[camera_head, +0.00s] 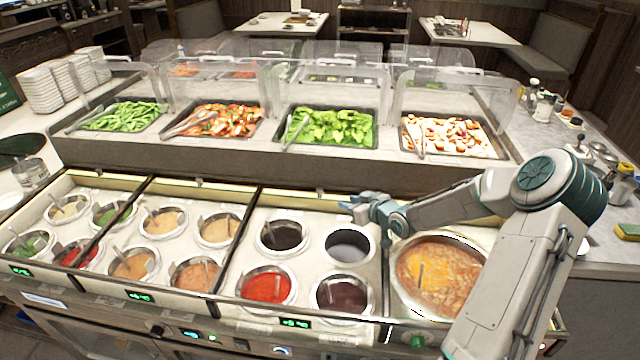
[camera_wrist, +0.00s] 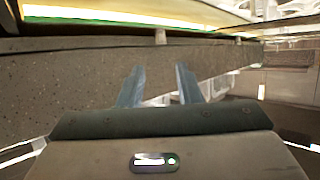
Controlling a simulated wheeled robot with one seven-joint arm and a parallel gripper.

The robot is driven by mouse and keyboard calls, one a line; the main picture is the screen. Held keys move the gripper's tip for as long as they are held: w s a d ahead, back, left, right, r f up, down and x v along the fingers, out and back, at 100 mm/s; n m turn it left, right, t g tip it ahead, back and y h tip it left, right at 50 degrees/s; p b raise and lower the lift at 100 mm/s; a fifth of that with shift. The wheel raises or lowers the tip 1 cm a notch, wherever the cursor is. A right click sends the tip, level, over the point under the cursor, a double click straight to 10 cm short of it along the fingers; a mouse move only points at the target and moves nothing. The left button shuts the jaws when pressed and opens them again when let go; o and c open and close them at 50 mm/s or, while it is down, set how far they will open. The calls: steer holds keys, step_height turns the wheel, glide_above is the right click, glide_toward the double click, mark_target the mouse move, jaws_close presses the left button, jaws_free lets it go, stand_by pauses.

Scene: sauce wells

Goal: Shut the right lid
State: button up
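My gripper (camera_head: 352,208) is above the back part of the third sauce section, just behind an empty-looking round well (camera_head: 349,247). In the wrist view its two fingers (camera_wrist: 158,87) are apart with nothing clearly between them, in front of a grey speckled face (camera_wrist: 75,80). I cannot tell with certainty which part is the right lid. The rightmost clear cover (camera_head: 456,95) stands raised over a tray at the back. The sauce wells show uncovered. My arm hides the area behind the right-hand soup pot (camera_head: 455,290).
A grey raised counter (camera_head: 270,160) with several food trays runs behind the sauce wells.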

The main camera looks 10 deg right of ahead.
mark_target(322, 194)
steer(key=p+x, duration=0.3)
steer(key=x, duration=1)
steer(key=shift+w+a, duration=0.1)
steer(key=shift+w, duration=0.15)
steer(key=shift+c, duration=0.3)
jaws_close()
steer(key=shift+s, duration=0.15)
